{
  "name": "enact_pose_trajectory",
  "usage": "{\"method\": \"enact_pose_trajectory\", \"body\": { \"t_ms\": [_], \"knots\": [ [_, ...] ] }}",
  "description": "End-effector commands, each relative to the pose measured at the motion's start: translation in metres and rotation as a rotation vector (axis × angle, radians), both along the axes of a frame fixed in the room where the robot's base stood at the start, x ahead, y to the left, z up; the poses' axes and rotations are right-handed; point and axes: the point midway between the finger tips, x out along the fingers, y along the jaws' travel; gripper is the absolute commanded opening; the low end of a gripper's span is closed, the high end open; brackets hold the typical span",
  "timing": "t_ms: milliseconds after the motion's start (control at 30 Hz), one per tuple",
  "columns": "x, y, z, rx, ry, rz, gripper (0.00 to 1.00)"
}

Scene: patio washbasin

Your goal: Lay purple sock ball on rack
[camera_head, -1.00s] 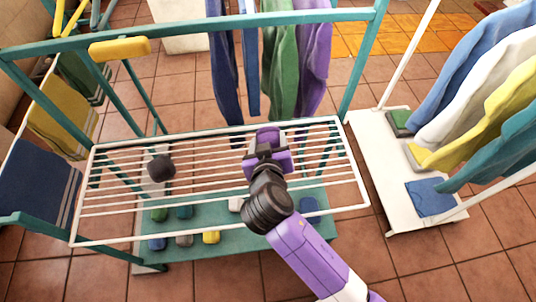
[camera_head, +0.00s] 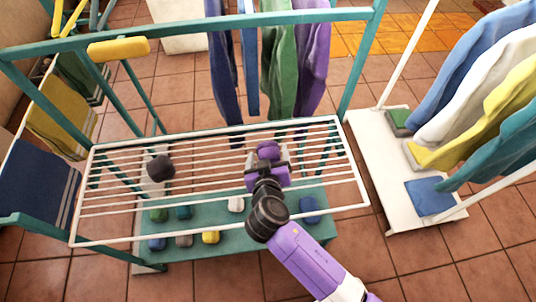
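The purple sock ball (camera_head: 268,150) is at the tip of my gripper (camera_head: 268,162), over the right-hand half of the white wire rack (camera_head: 110,213). My gripper, with purple and dark parts, appears shut on the ball, and its body hides the fingertips and part of the ball. I cannot tell whether the ball touches the wires. The rack is flat, with a white frame and long parallel wires.
A dark ball (camera_head: 161,168) sits on the rack's left part. Several colored bundles lie on the teal shelf (camera_head: 225,243) below. A white cart (camera_head: 375,165) with hanging clothes stands right. The rack's middle is clear.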

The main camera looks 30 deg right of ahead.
Motion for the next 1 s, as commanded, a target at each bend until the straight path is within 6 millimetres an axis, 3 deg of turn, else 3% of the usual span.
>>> {"method": "enact_pose_trajectory", "body": {
  "t_ms": [367, 800, 1000],
  "knots": [
    [-0.005, 0.003, 0.002, 0.0, 0.0, 0.001, 0.81],
    [-0.069, 0.036, 0.038, 0.001, -0.001, 0.003, 0.81],
    [-0.089, 0.047, 0.05, 0.001, -0.001, 0.002, 0.81]
  ]
}}
